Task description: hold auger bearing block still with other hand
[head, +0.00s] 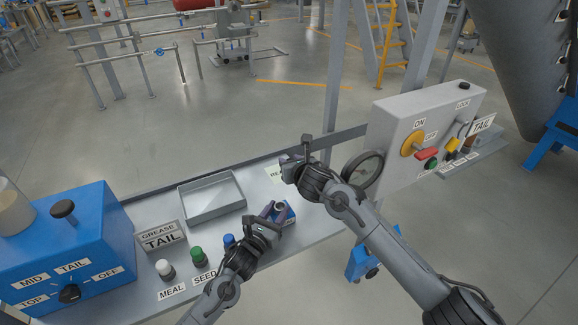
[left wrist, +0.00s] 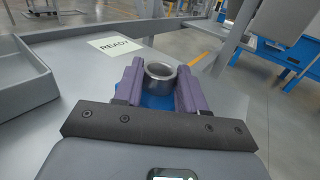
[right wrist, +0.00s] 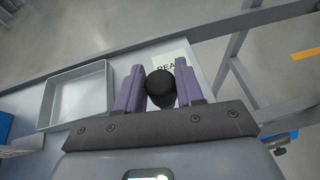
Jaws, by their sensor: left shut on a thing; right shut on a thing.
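The auger bearing block (head: 289,212) is blue with a round metal ring on top, and is at the front edge of the grey bench. In the left wrist view its metal ring (left wrist: 160,72) shows between the purple fingers. My left gripper (head: 277,208) is shut on the block, one finger on each side. My right gripper (head: 288,166) is above the bench, behind the block and apart from it. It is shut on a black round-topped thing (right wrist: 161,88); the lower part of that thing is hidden.
A blue selector box (head: 68,245) stands left.

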